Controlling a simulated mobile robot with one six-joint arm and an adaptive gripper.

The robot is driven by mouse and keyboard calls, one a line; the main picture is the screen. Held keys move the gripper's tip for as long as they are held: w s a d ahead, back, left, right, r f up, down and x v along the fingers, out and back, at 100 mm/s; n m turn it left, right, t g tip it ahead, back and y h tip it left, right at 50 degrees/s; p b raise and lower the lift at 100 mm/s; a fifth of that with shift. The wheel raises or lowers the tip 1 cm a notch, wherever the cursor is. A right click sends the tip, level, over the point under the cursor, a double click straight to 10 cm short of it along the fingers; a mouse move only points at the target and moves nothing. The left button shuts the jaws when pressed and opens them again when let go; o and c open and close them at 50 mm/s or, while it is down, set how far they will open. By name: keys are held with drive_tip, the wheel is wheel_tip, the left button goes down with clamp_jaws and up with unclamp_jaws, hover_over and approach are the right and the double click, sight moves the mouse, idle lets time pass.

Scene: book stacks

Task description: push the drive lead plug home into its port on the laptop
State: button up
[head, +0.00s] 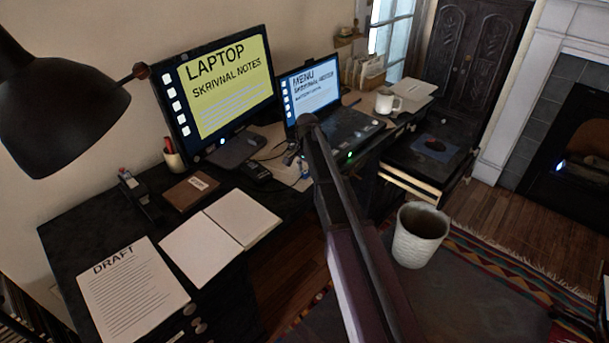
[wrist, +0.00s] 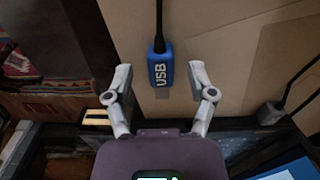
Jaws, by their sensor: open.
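In the wrist view, the blue drive lead plug (wrist: 160,68), marked USB, lies on a tan surface with its black cable running to the top edge. A grey tip shows at its lower end. My gripper (wrist: 160,74) is open, one finger on each side of the plug, with a visible gap on both sides. The laptop (head: 345,122) stands open on the desk in the head view, its screen (head: 308,84) lit. I cannot make out its port.
A second black cable end (wrist: 268,113) lies right of the plug. A monitor (head: 225,85) stands left of the laptop, a white mug (head: 386,102) right of it. An open drawer (head: 412,178) juts out at the desk's right. A pale bin (head: 420,238) stands in front.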

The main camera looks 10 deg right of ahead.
drive_tip(key=c, duration=0.9)
drive_tip(key=shift+c, duration=0.2)
drive_tip(key=shift+r, duration=0.1)
wheel_tip(320, 180, up, 3)
drive_tip(key=p, duration=0.2)
drive_tip(key=shift+f+p, duration=0.2)
drive_tip(key=shift+p, duration=0.2)
drive_tip(key=s+d+r+p, duration=0.2)
drive_tip(key=s, duration=1.4)
drive_tip(key=shift+r, duration=0.1)
